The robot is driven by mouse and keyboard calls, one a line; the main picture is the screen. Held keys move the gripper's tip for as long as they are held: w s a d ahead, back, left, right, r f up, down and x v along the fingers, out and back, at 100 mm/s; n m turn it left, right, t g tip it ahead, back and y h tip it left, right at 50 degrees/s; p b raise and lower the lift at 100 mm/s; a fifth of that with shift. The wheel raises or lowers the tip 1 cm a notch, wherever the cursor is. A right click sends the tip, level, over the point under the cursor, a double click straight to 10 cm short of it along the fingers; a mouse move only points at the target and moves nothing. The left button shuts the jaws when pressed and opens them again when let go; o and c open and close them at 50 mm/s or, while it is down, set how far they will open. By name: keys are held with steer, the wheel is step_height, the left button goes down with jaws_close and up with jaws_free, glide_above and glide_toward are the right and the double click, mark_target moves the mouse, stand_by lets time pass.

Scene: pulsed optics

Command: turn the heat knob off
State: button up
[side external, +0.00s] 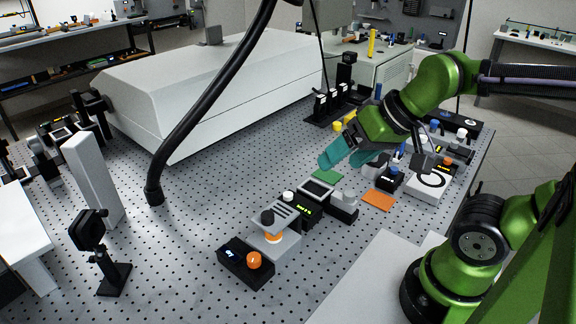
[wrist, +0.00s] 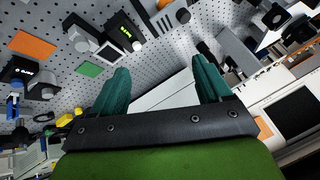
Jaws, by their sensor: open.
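Several small devices with knobs stand on the perforated table, and I cannot tell which knob is the heat knob. A black box (side external: 240,262) with a blue display carries an orange knob (side external: 254,260). Behind it is a grey slotted unit (side external: 285,212) with a black knob (side external: 267,217) and an orange part below. Beside it, a black box with a green display (side external: 303,210) has a white knob (side external: 288,197) near it; the display also shows in the wrist view (wrist: 125,32). My gripper (side external: 345,160) is open and empty, above and behind these devices; its teal fingers (wrist: 160,68) are apart.
A green card (side external: 327,176) and an orange card (side external: 377,200) lie on the table. A black hose (side external: 205,105) arches down to the left of the devices. A large white housing (side external: 200,85) fills the back.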

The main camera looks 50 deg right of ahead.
steer(key=w+a+n+g, duration=0.1)
steer(key=w+a, duration=0.1)
steer(key=w+a+f+n+g, duration=0.1)
steer(key=w+a+g, duration=0.1)
steer(key=w, duration=0.1)
steer(key=w+a+f+n+g+h, duration=0.1)
steer(key=w+a, duration=0.1)
steer(key=w, duration=0.1)
steer(key=shift+w+a+n+g, duration=0.1)
steer(key=shift+a+n+g, duration=0.1)
steer(key=shift+n+g, duration=0.15)
steer(key=c, duration=0.6)
steer(key=n+g+h, duration=0.2)
steer(key=n+g, duration=0.2)
steer(key=g, duration=0.1)
glide_toward(253, 257)
steer(key=w+r, duration=0.4)
steer(key=shift+a+r+g, duration=0.5)
steer(key=shift+r+g, duration=0.25)
steer(key=shift+r, duration=0.55)
steer(key=shift+m, duration=0.35)
steer(key=x, duration=1.6)
steer(key=shift+w+d, duration=0.1)
steer(key=shift+d, duration=0.15)
